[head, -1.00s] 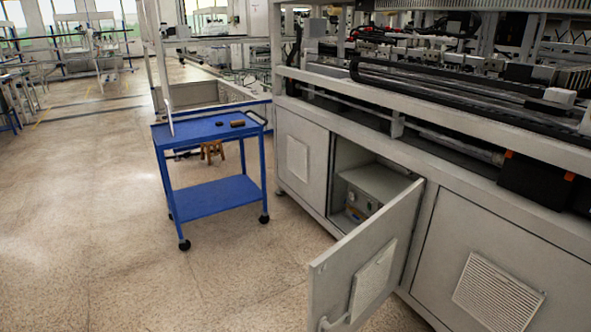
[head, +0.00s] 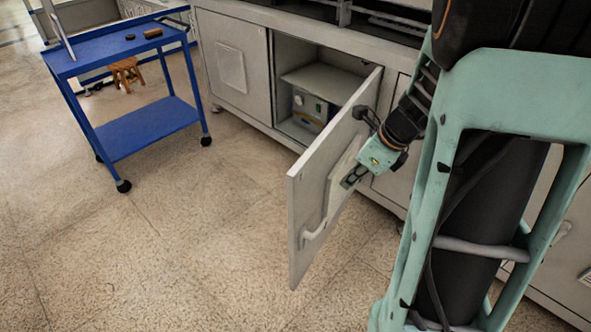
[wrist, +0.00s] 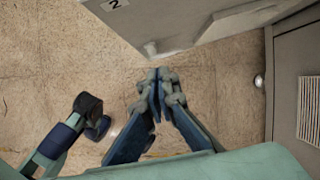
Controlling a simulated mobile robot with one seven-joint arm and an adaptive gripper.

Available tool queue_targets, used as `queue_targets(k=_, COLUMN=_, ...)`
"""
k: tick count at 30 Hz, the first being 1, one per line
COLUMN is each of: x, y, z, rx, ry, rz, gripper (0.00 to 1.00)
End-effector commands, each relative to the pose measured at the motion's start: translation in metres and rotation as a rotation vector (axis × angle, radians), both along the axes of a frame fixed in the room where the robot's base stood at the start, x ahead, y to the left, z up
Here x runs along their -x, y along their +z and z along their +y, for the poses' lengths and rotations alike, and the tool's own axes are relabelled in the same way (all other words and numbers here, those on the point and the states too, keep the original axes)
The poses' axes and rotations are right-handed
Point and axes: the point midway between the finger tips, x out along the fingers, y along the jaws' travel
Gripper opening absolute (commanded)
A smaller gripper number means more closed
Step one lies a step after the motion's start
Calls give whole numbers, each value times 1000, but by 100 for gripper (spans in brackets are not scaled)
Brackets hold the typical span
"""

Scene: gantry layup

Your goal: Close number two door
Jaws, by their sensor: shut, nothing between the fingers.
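The number two door (head: 312,215) stands wide open, swung out from its cabinet opening, with a pale handle (head: 314,236) and a vent panel on its outer face. In the wrist view the door (wrist: 205,22) crosses the top, with a small "2" label (wrist: 115,3) at its upper left. My gripper (head: 350,182) is in front of the door's outer face, over the vent panel. In the wrist view my gripper (wrist: 160,84) is shut and empty, its fingertips just below the door's edge. I cannot tell whether they touch it.
The open cabinet (head: 303,75) holds a grey box-shaped unit (head: 312,108). A closed door (head: 232,62) is to its left. A blue cart (head: 142,130) with small items on top stands left, with a wooden stool (head: 125,73) behind it. The floor in front is clear.

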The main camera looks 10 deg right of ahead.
Motion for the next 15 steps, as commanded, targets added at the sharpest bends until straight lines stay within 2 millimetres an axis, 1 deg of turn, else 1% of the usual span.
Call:
queue_targets(k=1, x=5, y=-13, z=12, rx=-5, ry=30, rz=27, gripper=0)
queue_targets(k=3, x=9, y=-21, z=23, rx=-9, ry=55, rz=50, gripper=0)
queue_targets(k=8, x=10, y=-34, z=32, rx=-13, ry=71, rz=65, gripper=0)
queue_targets(k=10, x=8, y=-43, z=34, rx=-12, ry=72, rz=64, gripper=0)
queue_targets(k=15, x=0, y=-77, z=43, rx=-13, ry=70, rz=64, gripper=0)
